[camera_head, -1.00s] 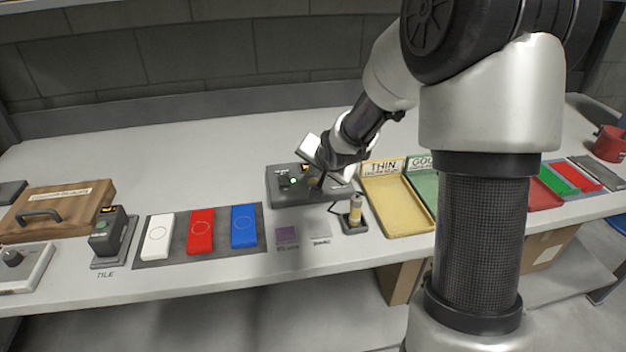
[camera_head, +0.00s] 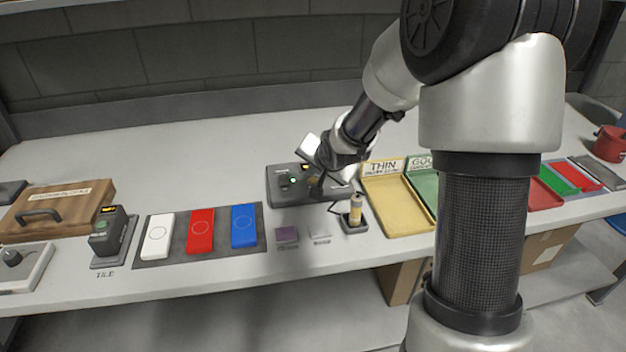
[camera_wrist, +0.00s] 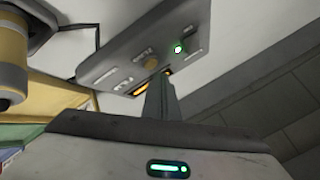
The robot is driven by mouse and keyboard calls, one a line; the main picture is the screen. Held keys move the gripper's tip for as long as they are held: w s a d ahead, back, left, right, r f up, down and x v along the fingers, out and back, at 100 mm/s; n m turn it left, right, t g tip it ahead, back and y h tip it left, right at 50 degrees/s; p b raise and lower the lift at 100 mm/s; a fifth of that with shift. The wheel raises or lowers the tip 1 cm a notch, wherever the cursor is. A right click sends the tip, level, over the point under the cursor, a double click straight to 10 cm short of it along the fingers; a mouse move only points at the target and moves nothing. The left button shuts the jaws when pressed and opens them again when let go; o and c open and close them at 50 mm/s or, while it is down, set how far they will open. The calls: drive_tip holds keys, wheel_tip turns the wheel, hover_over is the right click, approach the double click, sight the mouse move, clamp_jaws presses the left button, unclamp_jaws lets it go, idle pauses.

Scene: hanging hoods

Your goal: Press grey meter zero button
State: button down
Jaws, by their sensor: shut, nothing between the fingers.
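The grey meter (camera_head: 284,198) is a low box on the bench with a green light and small dark controls. It also shows in the wrist view (camera_wrist: 112,72), with a lit green light, small labels, a round tan button (camera_wrist: 151,62) and an amber display partly hidden by my fingers. My gripper (camera_head: 318,192) is shut and empty, over the right part of the meter. In the wrist view my shut fingers (camera_wrist: 160,85) point at the meter near the display. I cannot tell whether the tips touch it. Which control is the zero button is too small to read.
A tan cylindrical probe (camera_head: 355,212) stands in a holder just right of the meter, with a cable. A yellow THIN tray (camera_head: 398,222) lies further right. Purple (camera_head: 287,234) and pale squares lie in front. White, red and blue blocks (camera_head: 244,226) lie left.

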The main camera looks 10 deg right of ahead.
drive_tip(key=shift+f, duration=0.35)
drive_tip(key=shift+f+b, duration=0.45)
drive_tip(key=shift+b, duration=0.15)
drive_tip(key=shift+r, duration=0.1)
idle(0.5)
drive_tip(key=shift+r+p, duration=0.75)
drive_tip(key=shift+r+p, duration=2.1)
drive_tip(key=shift+r, duration=0.4)
